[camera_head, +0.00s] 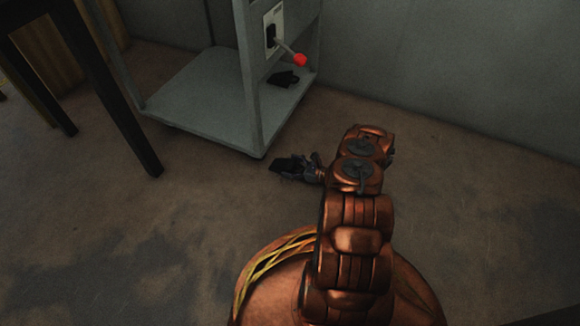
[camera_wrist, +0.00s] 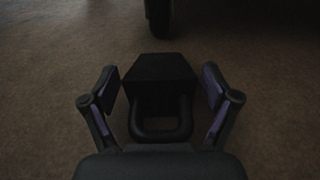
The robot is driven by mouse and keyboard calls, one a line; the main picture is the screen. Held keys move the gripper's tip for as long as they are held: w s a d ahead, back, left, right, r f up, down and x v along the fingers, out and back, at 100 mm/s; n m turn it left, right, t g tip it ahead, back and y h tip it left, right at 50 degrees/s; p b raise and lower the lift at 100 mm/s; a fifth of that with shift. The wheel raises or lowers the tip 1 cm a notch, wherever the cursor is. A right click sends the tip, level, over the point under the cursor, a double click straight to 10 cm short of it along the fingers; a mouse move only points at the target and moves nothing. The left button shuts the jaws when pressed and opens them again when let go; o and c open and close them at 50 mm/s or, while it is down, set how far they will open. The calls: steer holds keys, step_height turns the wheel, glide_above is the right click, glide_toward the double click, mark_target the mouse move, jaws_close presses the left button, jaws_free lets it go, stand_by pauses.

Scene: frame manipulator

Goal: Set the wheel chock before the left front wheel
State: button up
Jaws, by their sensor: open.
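The black wheel chock (camera_wrist: 160,70) lies on the floor between the two fingers of my gripper (camera_wrist: 161,82) in the wrist view. Its loop handle (camera_wrist: 160,134) points back toward my palm. The fingers are open, with a gap on each side of the chock. A dark wheel (camera_wrist: 158,18) stands just beyond the chock, with a strip of bare floor between them. In the head view the chock (camera_head: 289,166) shows small and dark at my gripper (camera_head: 306,171), near the bottom front corner of the grey cart (camera_head: 205,95). The wheel is hidden there.
A lever with a red knob (camera_head: 299,60) sticks out from the cart's post. A second small black object (camera_head: 284,79) lies on the cart's lower shelf. A dark-legged table (camera_head: 115,105) stands at left, and a grey wall (camera_head: 450,60) behind. Floor at left front is clear.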

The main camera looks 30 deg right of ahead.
steer(key=shift+r, duration=0.15)
steer(key=p+v, duration=0.4)
steer(key=v, duration=0.8)
steer(key=shift+s+a, duration=0.1)
stand_by(0.4)
